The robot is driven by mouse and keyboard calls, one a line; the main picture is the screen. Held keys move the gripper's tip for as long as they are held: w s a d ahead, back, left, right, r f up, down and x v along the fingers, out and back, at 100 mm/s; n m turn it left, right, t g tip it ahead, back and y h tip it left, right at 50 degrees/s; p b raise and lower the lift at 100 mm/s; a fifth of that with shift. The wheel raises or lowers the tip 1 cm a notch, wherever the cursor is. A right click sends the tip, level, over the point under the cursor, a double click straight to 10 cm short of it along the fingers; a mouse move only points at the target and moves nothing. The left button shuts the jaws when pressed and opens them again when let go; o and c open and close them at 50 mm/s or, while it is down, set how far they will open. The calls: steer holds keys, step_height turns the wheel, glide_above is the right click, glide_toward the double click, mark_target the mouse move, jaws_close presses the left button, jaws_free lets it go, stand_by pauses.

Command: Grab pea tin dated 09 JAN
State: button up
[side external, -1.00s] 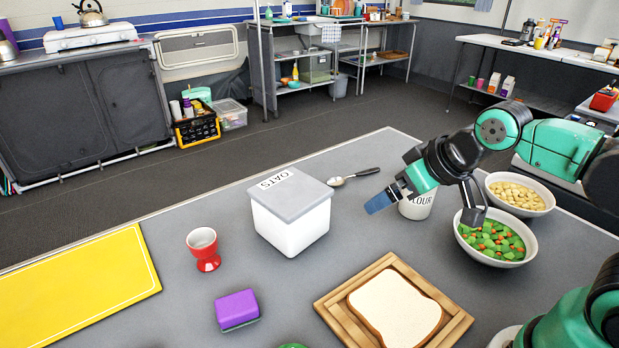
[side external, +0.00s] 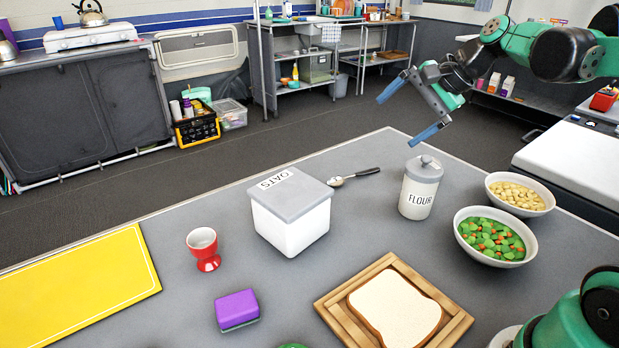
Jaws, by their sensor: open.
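I see no pea tin and no label reading 09 JAN in this view. A white bowl (side external: 511,254) on the grey table holds green and orange vegetable pieces. My gripper (side external: 407,114) is open and empty, with its two blue fingers spread apart. In the picture it shows above the flour canister (side external: 419,190), with the floor behind it, and touches nothing.

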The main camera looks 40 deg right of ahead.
steer(key=d+f+m+t+y, duration=0.15)
steer(key=d+m+t, duration=0.35)
steer(key=d+m, duration=1.3)
steer(key=shift+n+t, duration=0.3)
steer(key=shift+n, duration=0.2)
steer(key=d+f, duration=0.1)
steer(key=f, duration=0.9)
steer(key=d+f, duration=0.1)
steer(key=f, duration=0.4)
steer(key=shift+w+d+f, duration=0.2)
steer(key=shift+d+f, duration=0.1)
steer(key=shift+d, duration=0.05)
steer(key=shift+f, duration=0.45)
steer(key=x, duration=0.5)
steer(key=shift+f, duration=0.25)
steer(key=c, duration=1.2)
steer(key=shift+c, duration=0.2)
steer(key=shift+d+r, duration=0.1)
steer(key=shift+r, duration=0.1)
